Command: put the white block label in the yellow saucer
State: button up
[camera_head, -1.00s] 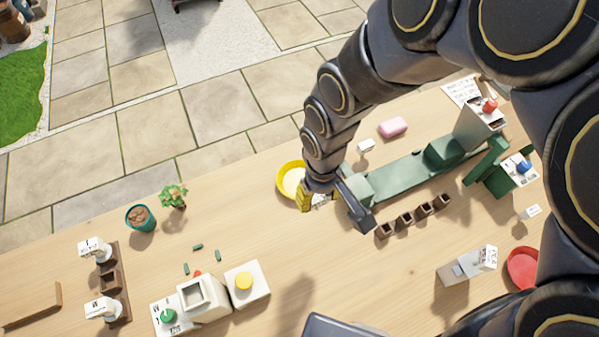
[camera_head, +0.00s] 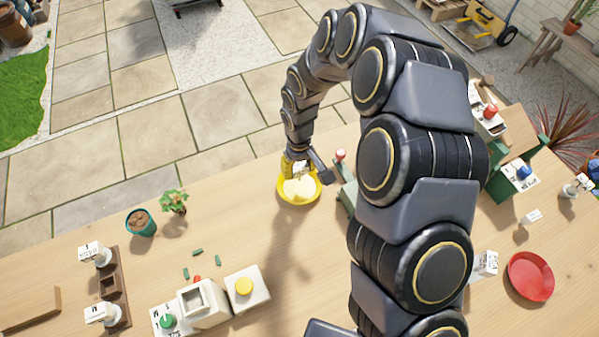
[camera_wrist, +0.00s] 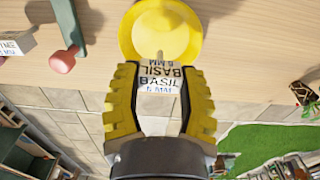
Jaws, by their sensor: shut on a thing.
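The white block label (camera_wrist: 158,80) is between the yellow fingers of my gripper (camera_wrist: 160,72), which is shut on it. Printed faces reading "BASIL" and "MM" show in the wrist view. The yellow saucer (camera_wrist: 137,38) lies just beyond the fingertips, and the block overlaps its near rim in that view. In the head view my gripper (camera_head: 294,165) is over the back edge of the saucer (camera_head: 284,197). The block is mostly hidden there, and I cannot tell whether it touches the saucer.
A green stand with a pink-red knob (camera_wrist: 62,61) is beside the saucer, with another white label (camera_wrist: 14,43) near it. A teal pot (camera_head: 141,223) and a small plant (camera_head: 173,201) stand left. A red saucer (camera_head: 530,276) is at right. The table in front of the yellow saucer is clear.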

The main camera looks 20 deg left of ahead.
aim_at(299, 175)
jog(key=shift+f, duration=1.6)
jog(key=shift+f, duration=0.2)
jog(key=o, duration=0.8)
jog(key=shift+o, duration=0.2)
jog(key=shift+r, duration=0.15)
notch_tip(299, 175, up, 11)
jog(key=shift+r, duration=0.55)
jog(key=shift+r, duration=0.1)
